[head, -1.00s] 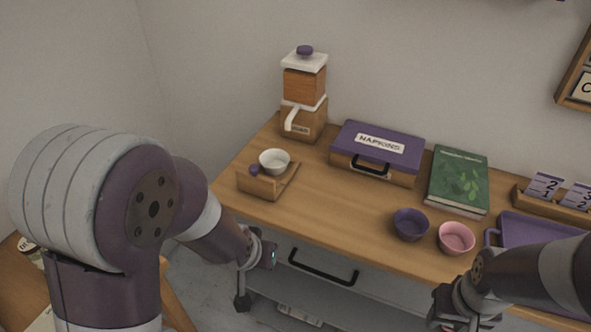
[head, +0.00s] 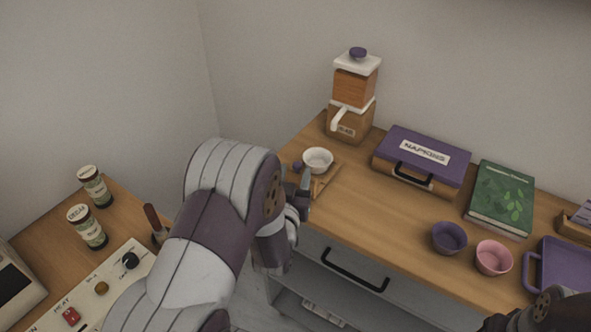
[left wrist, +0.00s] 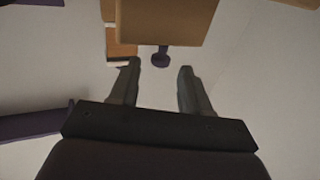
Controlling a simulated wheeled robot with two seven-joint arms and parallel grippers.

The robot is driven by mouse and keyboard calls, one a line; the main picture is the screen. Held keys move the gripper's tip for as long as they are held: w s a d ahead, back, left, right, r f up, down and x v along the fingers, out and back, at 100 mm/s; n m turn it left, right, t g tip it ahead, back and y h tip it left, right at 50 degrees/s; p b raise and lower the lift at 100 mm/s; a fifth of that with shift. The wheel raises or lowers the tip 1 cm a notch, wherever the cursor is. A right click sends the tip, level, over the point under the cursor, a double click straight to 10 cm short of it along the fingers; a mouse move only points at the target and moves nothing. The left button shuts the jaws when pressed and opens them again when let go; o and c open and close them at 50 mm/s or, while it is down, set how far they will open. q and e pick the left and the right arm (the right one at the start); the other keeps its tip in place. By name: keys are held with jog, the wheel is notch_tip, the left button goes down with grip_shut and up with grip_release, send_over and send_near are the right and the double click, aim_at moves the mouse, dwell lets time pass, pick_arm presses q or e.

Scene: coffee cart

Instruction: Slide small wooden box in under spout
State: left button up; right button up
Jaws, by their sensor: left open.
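The small wooden box (head: 327,182) has a purple knob (head: 297,166) and stands at the left end of the wooden counter. A white cup (head: 318,158) sits on it. Behind stands a wooden grinder (head: 354,91) with a white spout (head: 338,120); the box is in front of it, apart from the spout. My left gripper (head: 304,182) is at the box's near side and hides part of it. In the left wrist view the gripper (left wrist: 157,82) is open and empty, with the knob (left wrist: 160,57) just beyond the fingertips and the box (left wrist: 165,20) behind it.
A purple napkins box (head: 421,160), a green book (head: 501,198), a purple bowl (head: 449,237) and a pink bowl (head: 493,257) stand to the right. Jars (head: 87,226) and a control panel (head: 100,285) are at the lower left. My right arm shows partly at the lower right.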

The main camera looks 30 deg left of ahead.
pick_arm(q)
jog(key=shift+x, duration=0.9)
grip_shut()
jog(key=w, duration=0.1)
jog(key=w+b, duration=0.1)
jog(key=w, duration=0.1)
jog(key=shift+w+d+f+b, duration=0.15)
jog(key=shift+w+d+b, duration=0.05)
jog(key=shift+w+b, duration=0.1)
jog(key=shift+w, duration=0.35)
grip_release()
jog(key=shift+s, duration=0.15)
